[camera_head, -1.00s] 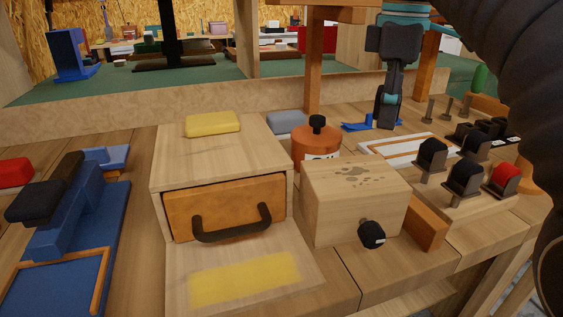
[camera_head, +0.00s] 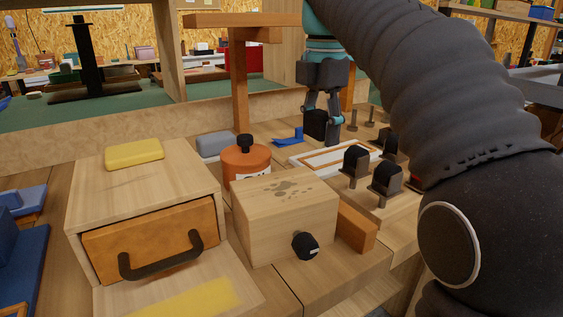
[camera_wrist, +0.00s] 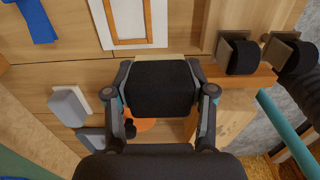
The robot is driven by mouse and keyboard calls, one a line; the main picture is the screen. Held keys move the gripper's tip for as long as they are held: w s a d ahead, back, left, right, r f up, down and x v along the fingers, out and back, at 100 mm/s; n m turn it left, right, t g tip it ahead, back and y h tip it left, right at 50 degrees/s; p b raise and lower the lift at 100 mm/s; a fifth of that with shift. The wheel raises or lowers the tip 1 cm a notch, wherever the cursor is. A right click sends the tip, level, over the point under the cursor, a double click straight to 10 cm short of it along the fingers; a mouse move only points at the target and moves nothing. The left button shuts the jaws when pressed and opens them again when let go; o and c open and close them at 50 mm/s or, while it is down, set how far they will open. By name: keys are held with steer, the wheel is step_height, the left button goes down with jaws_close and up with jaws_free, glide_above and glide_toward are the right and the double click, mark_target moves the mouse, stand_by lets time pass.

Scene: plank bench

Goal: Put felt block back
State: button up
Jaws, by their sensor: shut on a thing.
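A black, soft-looking block (camera_wrist: 162,90) with a pale edge, seemingly the felt block, is between the fingers of my gripper (camera_wrist: 161,72) in the wrist view. In the head view my gripper (camera_head: 320,122) points down, with the dark block (camera_head: 315,124) in it. It appears behind the row of posts, near the white framed panel (camera_head: 335,155). Several similar dark blocks sit on upright holders to the right, including a front one (camera_head: 385,177) and one left of it (camera_head: 355,160). The held block's underside is hidden.
An orange pot (camera_head: 247,162) with a black knob stands behind a wooden box (camera_head: 285,220). A drawer cabinet (camera_head: 90,190) carries a yellow block (camera_head: 135,153). A grey block (camera_head: 215,144) and a blue piece (camera_head: 288,137) lie at the back. My arm hides the right side.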

mark_target(292, 159)
steer(key=w+a+f, duration=0.1)
steer(key=a+f, duration=0.1)
steer(key=a, duration=0.1)
steer(key=w+a+f, duration=0.1)
steer(key=a, duration=0.1)
steer(key=shift+w+f, duration=0.2)
steer(key=shift+w, duration=0.1)
steer(key=shift+f+b, duration=0.65)
steer(key=shift+f, duration=1.3)
steer(key=shift+f, duration=0.15)
steer(key=o, duration=1.1)
